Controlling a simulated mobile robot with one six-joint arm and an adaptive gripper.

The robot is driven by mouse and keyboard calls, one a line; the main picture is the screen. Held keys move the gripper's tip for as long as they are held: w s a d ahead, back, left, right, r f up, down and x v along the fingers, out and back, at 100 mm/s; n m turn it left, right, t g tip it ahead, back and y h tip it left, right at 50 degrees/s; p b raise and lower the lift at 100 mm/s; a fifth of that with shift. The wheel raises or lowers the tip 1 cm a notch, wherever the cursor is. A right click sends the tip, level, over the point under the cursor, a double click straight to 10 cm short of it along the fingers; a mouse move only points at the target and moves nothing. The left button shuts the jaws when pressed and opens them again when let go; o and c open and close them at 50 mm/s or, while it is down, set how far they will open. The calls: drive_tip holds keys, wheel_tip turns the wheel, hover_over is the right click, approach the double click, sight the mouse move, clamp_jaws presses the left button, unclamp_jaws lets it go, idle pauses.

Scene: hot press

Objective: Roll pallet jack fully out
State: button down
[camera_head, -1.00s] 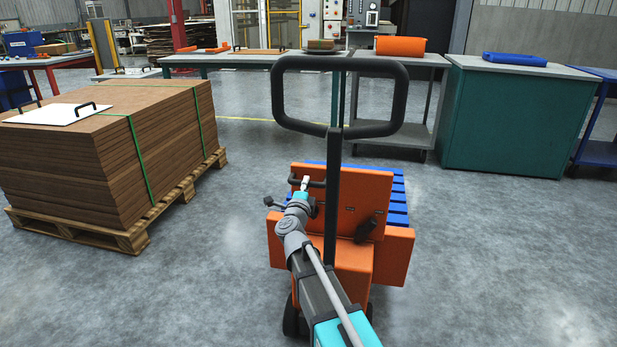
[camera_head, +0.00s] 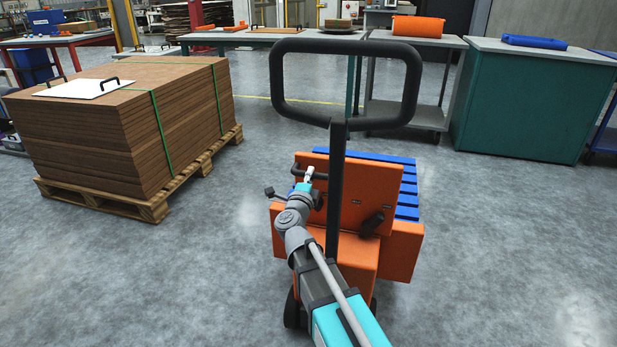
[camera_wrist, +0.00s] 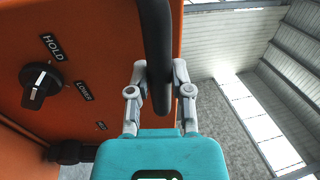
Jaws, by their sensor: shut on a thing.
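The orange pallet jack (camera_head: 394,240) stands in front of me with its tall black loop handle (camera_head: 420,85) upright. A blue slatted pallet (camera_head: 408,187) shows behind its orange body. My gripper (camera_head: 309,176) is at the small black bar handle (camera_head: 297,163) on the upper left of the orange panel. In the wrist view my gripper (camera_wrist: 160,80) is shut on this black bar (camera_wrist: 157,40), one finger on each side. A black knob (camera_wrist: 40,86) on the orange panel points toward the label HOLD (camera_wrist: 52,46). The jack's forks are hidden.
A stack of brown boards (camera_head: 90,135) on a wooden pallet (camera_head: 150,208) stands at the left. A grey cart (camera_head: 425,118) and a teal cabinet (camera_head: 525,110) stand behind the jack. Open concrete floor lies to both sides of the jack.

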drive_tip(key=c, duration=0.5)
unclamp_jaws()
drive_tip(key=shift+s+d, duration=0.1)
drive_tip(key=shift+d, duration=0.05)
drive_tip(key=shift+c, duration=0.2)
drive_tip(key=shift+a, duration=0.2)
